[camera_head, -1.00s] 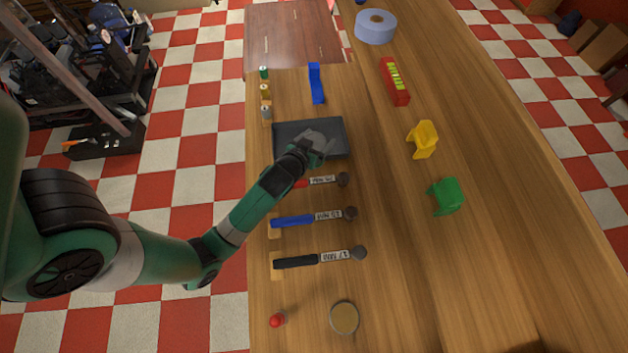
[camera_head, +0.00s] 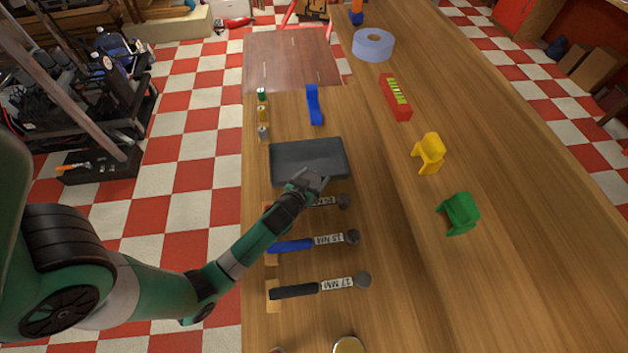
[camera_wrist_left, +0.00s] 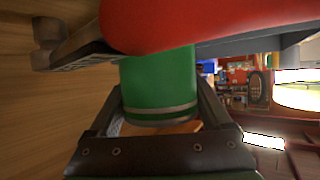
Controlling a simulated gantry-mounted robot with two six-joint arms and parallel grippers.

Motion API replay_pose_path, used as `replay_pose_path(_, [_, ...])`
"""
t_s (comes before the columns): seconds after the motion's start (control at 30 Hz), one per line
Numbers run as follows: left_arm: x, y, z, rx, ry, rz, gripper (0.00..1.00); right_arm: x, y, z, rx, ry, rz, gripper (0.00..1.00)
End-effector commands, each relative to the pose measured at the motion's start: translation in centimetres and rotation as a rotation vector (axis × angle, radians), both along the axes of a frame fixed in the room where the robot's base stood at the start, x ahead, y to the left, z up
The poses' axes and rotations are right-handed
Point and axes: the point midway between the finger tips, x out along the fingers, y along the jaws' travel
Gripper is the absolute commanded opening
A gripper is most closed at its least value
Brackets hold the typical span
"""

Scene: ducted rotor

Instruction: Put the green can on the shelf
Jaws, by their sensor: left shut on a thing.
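My left gripper (camera_head: 313,180) is over the near edge of a dark grey box and the red-handled hammer (camera_head: 325,202). In the left wrist view my left gripper (camera_wrist_left: 160,105) is shut on a green can (camera_wrist_left: 158,82) with a silver band, between its two fingers. In the head view this can is hidden by the gripper. A raised wooden ledge (camera_head: 500,240), seemingly the shelf, runs along the right of the bench. My right gripper is not in view.
The dark grey box (camera_head: 300,155) lies beyond the gripper. Blue (camera_head: 290,246) and black (camera_head: 295,292) hammers lie nearer. Small cans (camera_head: 262,112) line the left edge. The ledge bears a blue tape roll (camera_head: 373,45), red box (camera_head: 396,97), yellow piece (camera_head: 428,153) and green piece (camera_head: 460,213).

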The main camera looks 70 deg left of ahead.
Motion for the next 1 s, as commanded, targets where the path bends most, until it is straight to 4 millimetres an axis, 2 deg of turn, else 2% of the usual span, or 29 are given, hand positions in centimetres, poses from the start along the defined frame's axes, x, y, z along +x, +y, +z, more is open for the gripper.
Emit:
replay_pose_path(0.03, [0.1, 0.0, -0.5, 0.002, -0.002, -0.001, 0.05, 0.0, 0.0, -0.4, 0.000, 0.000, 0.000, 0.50])
replay_pose_path(0.37, [0.1, 0.0, -0.8, 0.002, -0.003, -0.001, 0.05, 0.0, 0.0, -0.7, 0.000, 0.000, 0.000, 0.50])
replay_pose_path(0.4, [0.0, 0.0, -0.7, 0.001, -0.001, 0.000, 0.88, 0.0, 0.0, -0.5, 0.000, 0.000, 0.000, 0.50])
replay_pose_path(0.47, [0.0, 0.0, -0.7, 0.001, -0.001, 0.000, 0.99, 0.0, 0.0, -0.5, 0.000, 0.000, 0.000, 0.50])
replay_pose_path(0.8, [-0.1, -0.2, -0.1, 0.001, 0.000, -0.001, 1.00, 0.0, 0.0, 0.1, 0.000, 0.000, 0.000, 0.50])
replay_pose_path(1.0, [-2.8, -2.7, 1.6, 0.000, 0.000, -0.004, 1.00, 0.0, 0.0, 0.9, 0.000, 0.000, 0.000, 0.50])
